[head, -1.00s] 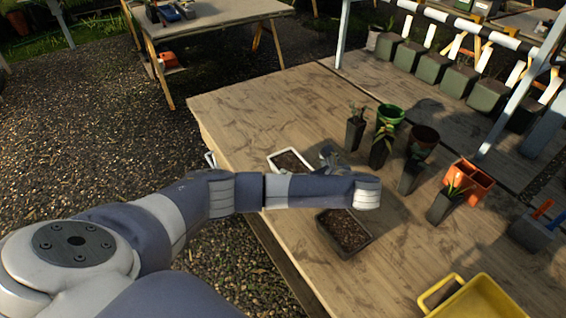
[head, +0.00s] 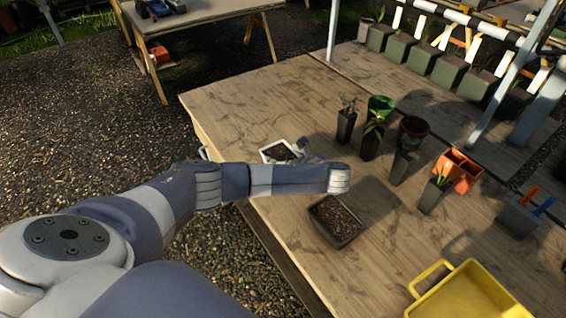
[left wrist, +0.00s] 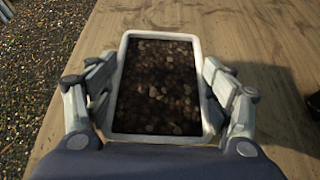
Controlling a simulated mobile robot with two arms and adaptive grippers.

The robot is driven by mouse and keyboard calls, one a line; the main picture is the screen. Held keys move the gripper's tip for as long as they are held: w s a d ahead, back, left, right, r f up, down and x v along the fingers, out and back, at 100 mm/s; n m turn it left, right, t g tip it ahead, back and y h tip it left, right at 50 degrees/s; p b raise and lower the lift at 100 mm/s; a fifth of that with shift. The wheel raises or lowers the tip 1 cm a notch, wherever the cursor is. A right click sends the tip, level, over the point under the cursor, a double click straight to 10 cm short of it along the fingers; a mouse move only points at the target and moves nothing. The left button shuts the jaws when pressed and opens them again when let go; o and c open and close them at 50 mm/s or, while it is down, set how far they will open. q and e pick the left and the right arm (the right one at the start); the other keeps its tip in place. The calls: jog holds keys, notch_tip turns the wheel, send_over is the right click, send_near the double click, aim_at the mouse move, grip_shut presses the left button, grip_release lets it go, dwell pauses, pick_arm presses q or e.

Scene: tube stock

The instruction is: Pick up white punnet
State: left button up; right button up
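The white punnet (head: 281,152), filled with dark soil, stands on the wooden table near its left edge. My left gripper (head: 306,154) is at its right side in the head view, and my arm hides part of both. In the left wrist view the punnet (left wrist: 157,85) sits lengthwise between the two fingers of my left gripper (left wrist: 160,82). One finger is beside each long side, close to the rim. Whether they touch it is hard to tell, and no firm grip shows. My right gripper is not in view.
A dark soil-filled tray (head: 336,221) is close to my left forearm. Several potted plants stand behind it, with an orange pot (head: 458,170) to the right. A yellow tub (head: 466,293) is at the front right. The table (head: 235,100) is bare beyond the punnet.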

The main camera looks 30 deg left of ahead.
pick_arm(q)
jog(key=shift+c, duration=1.2)
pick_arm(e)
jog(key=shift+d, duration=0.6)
